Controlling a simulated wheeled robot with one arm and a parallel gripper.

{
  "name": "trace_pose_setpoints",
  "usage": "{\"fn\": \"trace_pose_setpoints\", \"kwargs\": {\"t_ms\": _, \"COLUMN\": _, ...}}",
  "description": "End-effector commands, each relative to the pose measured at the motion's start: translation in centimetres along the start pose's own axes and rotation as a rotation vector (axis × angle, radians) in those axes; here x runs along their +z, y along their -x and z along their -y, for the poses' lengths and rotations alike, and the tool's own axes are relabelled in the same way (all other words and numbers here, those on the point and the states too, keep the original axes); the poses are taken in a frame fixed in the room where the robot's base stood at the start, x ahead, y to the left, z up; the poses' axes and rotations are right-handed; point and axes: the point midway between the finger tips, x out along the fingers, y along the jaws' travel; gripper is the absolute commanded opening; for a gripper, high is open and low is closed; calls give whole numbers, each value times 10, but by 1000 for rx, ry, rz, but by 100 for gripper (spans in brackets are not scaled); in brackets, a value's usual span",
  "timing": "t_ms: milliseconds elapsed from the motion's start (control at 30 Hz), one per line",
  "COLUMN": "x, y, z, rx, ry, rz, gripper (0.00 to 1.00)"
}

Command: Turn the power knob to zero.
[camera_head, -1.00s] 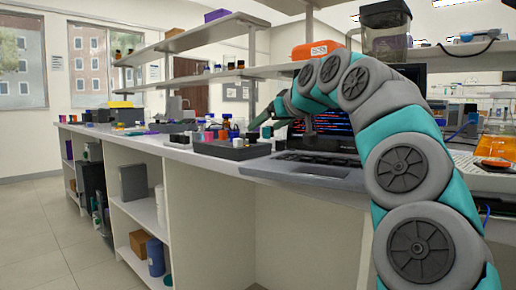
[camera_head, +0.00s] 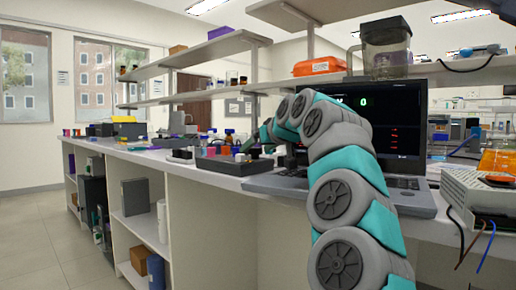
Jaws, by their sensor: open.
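I cannot make out a power knob in the head view; it may be hidden or too small to tell. My gripper (camera_head: 256,143) is at the end of my arm, above the bench just left of the laptop's screen, partly hidden by my wrist. It looks open, with nothing visible between its fingers. Close to it on the left is a dark block (camera_head: 222,168) with several coloured caps. The open laptop (camera_head: 405,198) stands behind my arm. Its black screen (camera_head: 400,118) shows a green 0 and small red text.
A perforated metal box (camera_head: 480,187) with loose wires stands at the right bench edge. An orange case (camera_head: 319,66) and a clear-walled jar (camera_head: 386,45) are on the shelf above. Small coloured items crowd the bench to the left. The floor (camera_head: 35,225) at left is clear.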

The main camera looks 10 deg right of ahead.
Motion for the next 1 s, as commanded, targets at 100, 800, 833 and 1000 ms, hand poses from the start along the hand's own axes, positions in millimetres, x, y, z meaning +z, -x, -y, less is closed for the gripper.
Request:
{"fn": "trace_pose_setpoints", "kwargs": {"t_ms": 100, "x": 0, "y": 0, "z": 0, "rx": 0, "ry": 0, "rz": 0, "gripper": 81}}
{"fn": "trace_pose_setpoints", "kwargs": {"t_ms": 800, "x": 0, "y": 0, "z": 0, "rx": -1, "ry": 0, "rz": 0, "gripper": 11}}
{"fn": "trace_pose_setpoints", "kwargs": {"t_ms": 833, "x": 0, "y": 0, "z": 0, "rx": -1, "ry": 0, "rz": 0, "gripper": 8}}
{"fn": "trace_pose_setpoints", "kwargs": {"t_ms": 1000, "x": 0, "y": 0, "z": 0, "rx": -2, "ry": 0, "rz": 0, "gripper": 0}}
